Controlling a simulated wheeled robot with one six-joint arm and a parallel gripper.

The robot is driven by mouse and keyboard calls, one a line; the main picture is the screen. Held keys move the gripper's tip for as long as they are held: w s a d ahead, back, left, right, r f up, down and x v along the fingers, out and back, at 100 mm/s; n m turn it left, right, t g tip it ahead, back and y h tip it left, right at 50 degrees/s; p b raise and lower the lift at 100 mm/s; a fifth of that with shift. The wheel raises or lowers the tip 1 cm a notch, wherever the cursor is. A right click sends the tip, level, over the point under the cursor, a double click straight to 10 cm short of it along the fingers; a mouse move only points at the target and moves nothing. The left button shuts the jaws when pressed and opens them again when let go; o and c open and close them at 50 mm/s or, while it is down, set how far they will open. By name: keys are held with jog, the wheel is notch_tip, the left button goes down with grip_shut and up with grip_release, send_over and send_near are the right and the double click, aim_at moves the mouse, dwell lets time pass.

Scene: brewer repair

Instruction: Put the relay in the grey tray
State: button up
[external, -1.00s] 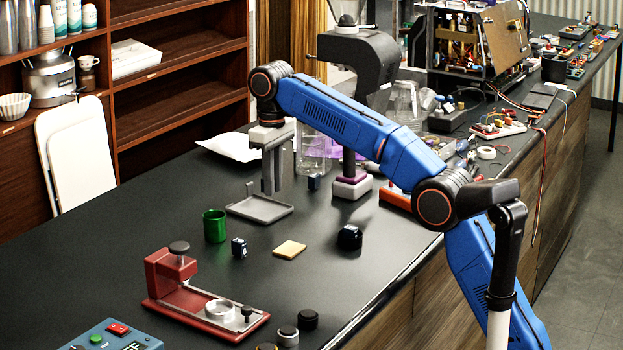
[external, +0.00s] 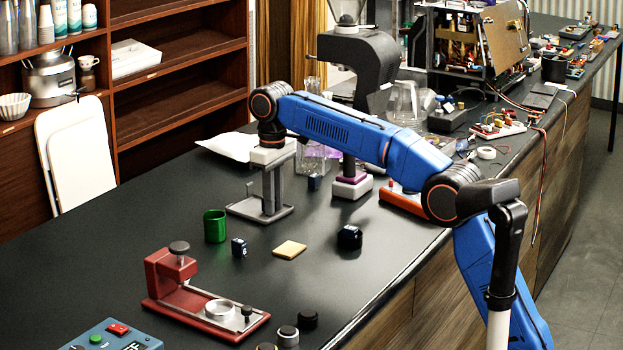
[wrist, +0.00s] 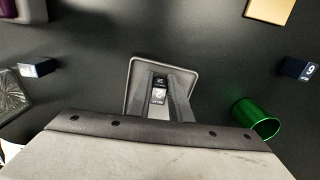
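The grey tray (external: 241,211) is a shallow square dish on the black counter. In the wrist view its rim (wrist: 134,75) surrounds my fingertips. My gripper (external: 271,211) points straight down with its fingertips low at the tray. In the wrist view my gripper (wrist: 160,88) has its fingers on both sides of a small dark block with a white label, the relay (wrist: 160,82), and looks shut on it. The relay is over or in the tray; I cannot tell if it touches the floor. In the external view it is hidden by the fingers.
A green cup (external: 215,226) and a dark blue labelled block (external: 239,247) stand in front of the tray. Another such block (external: 314,182) stands behind. A tan pad (external: 290,250), a black round piece (external: 350,238) and a red fixture (external: 200,300) are nearer the front.

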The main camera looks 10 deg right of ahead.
jog(key=shift+o, duration=1.4)
jog(key=shift+r, duration=0.15)
notch_tip(320, 180, up, 6)
jog(key=shift+r, duration=0.75)
